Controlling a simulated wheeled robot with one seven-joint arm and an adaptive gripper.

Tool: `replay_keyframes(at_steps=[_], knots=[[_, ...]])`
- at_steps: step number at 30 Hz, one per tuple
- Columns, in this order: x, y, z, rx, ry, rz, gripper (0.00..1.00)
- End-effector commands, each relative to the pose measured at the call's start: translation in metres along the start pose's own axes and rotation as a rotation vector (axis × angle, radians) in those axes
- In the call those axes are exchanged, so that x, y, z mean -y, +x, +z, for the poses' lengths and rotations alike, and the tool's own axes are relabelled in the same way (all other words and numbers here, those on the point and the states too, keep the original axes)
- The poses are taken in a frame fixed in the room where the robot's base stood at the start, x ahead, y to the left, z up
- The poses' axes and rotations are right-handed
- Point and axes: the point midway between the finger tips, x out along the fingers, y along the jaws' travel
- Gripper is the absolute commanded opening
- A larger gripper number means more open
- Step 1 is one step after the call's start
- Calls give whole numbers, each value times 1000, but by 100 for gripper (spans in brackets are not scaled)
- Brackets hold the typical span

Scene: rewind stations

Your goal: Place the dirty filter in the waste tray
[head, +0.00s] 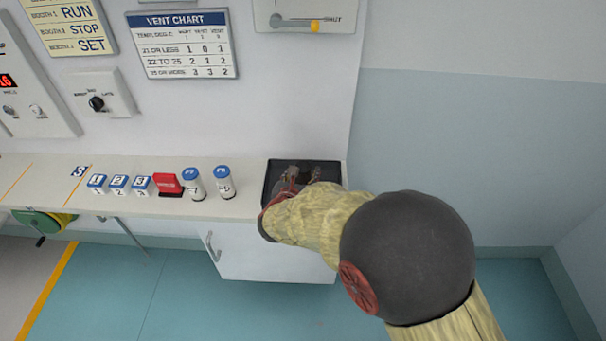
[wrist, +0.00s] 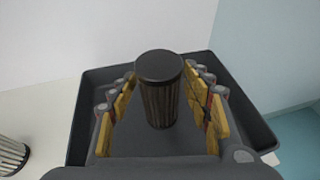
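The dirty filter (wrist: 160,92), a dark brown pleated cylinder with a black cap, appears to stand upright in the black waste tray (wrist: 246,112). My gripper (wrist: 160,84) is over the tray with its yellow-padded fingers spread on either side of the filter. Dark gaps show between the filter and the pads, so the fingers look open. In the head view, the waste tray (head: 332,166) sits at the right end of the shelf, and my gripper (head: 303,174) reaches into it. My arm hides part of the tray there, and the filter is hard to make out.
Two white blue-capped cylinders (head: 194,184) (head: 223,183) stand left of the tray. Further left are a red block (head: 168,185) and several blue-topped numbered blocks (head: 119,183). A pale pleated cylinder (wrist: 12,155) shows in the wrist view. The wall rises behind the shelf.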

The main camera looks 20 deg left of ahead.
Motion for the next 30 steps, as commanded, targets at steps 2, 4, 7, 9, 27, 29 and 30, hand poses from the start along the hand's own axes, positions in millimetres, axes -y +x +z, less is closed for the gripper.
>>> replay_keyframes(at_steps=[2,4,7,9,27,29,30], knots=[[0,0,0,0,0,0,54],[0,0,0,0,0,0,54],[0,0,0,0,0,0,54],[0,0,0,0,0,0,54],[-1,-91,5,1,0,3,54],[-1,-100,4,1,0,3,54],[-1,-105,4,1,-1,3,54]])
